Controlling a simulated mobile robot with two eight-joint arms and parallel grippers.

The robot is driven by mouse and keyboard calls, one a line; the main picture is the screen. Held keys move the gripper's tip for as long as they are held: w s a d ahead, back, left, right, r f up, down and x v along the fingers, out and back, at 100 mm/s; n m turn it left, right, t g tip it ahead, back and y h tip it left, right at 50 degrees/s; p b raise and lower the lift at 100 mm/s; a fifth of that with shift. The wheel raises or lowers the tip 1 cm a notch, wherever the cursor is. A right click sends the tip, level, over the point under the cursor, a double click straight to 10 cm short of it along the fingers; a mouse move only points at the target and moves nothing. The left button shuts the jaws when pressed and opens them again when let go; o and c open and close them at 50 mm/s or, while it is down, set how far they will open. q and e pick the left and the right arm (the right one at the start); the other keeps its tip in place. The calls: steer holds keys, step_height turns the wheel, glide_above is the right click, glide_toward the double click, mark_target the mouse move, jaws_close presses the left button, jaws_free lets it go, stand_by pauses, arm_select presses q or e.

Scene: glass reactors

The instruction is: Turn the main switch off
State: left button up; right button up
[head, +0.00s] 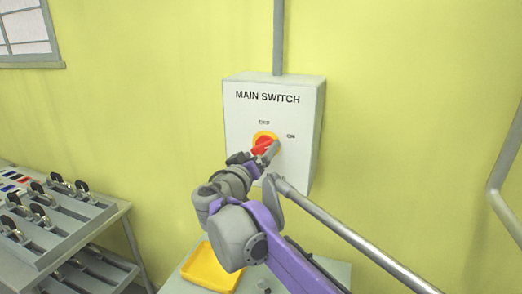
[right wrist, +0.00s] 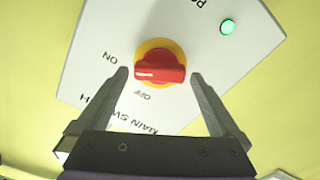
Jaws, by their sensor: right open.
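The main switch is a red rotary knob (head: 264,142) on a yellow ring, on the front of a white wall box (head: 270,86) lettered MAIN SWITCH. In the right wrist view the red knob (right wrist: 160,70) shows upside down, its bar pointing roughly toward the ON label (right wrist: 110,58); the OFF label (right wrist: 142,95) is nearby. My right gripper (head: 263,153) is in front of the knob and partly hides it in the head view. Its open fingers (right wrist: 160,76) appear on either side of the knob, with visible gaps. My left gripper is not in view.
A green lamp (right wrist: 228,27) glows on the box. A grey pipe (head: 279,35) runs up from the box, and a metal rail (head: 350,235) slopes at lower right. A yellow tray (head: 212,272) sits below; a control desk (head: 60,225) stands at left.

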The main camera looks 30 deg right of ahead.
steer(key=shift+x, duration=0.8)
